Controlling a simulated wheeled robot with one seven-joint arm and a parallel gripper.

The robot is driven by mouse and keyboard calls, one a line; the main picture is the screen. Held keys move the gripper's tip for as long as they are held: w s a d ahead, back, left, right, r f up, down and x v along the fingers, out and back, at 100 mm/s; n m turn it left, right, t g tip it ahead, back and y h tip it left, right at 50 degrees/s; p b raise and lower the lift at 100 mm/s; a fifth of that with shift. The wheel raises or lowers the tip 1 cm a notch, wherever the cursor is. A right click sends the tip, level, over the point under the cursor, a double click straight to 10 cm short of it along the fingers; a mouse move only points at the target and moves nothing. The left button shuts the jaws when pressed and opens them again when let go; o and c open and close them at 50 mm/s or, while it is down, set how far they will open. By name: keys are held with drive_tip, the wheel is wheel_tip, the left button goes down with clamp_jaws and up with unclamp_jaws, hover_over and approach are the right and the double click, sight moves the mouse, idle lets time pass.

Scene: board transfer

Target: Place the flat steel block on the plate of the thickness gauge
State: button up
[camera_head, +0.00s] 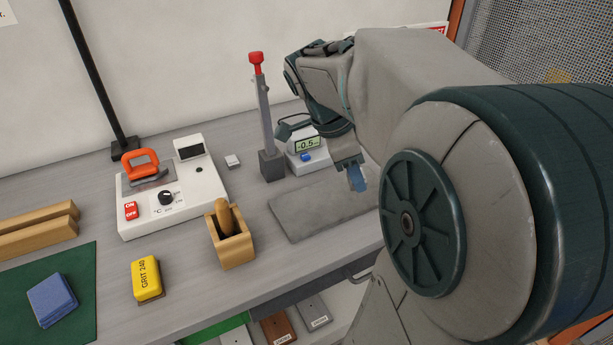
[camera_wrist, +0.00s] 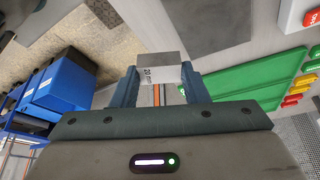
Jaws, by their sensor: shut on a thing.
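My gripper (camera_head: 357,178) points down at the right of the bench, above a flat grey slab (camera_head: 300,213). In the wrist view my gripper (camera_wrist: 160,82) is shut on a grey steel block (camera_wrist: 158,66) with a white label reading 20. The block sits between the fingertips; in the head view I cannot make it out. The thickness gauge (camera_head: 296,163), a white box with a display reading -0.5 and a blue button, stands just behind and left of my gripper. My arm hides its right side, and I cannot tell its plate apart.
An upright lever with a red knob (camera_head: 256,60) stands left of the gauge. A white heater box (camera_head: 185,212), a wooden holder (camera_head: 238,252) and a yellow grit block (camera_head: 147,278) stand further left. A small pale block (camera_head: 232,161) lies behind. Labelled pieces (camera_head: 279,331) lie below the bench.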

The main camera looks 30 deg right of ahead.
hover_over(302, 211)
drive_tip(key=a, duration=0.1)
drive_tip(key=f, duration=0.6)
drive_tip(key=shift+w+a+f+p, duration=0.15)
drive_tip(key=shift+w+f+p, duration=0.05)
drive_tip(key=shift+f+p, duration=0.2)
drive_tip(key=shift+f, duration=2)
drive_tip(key=shift+f, duration=0.15)
drive_tip(key=o, duration=1.1)
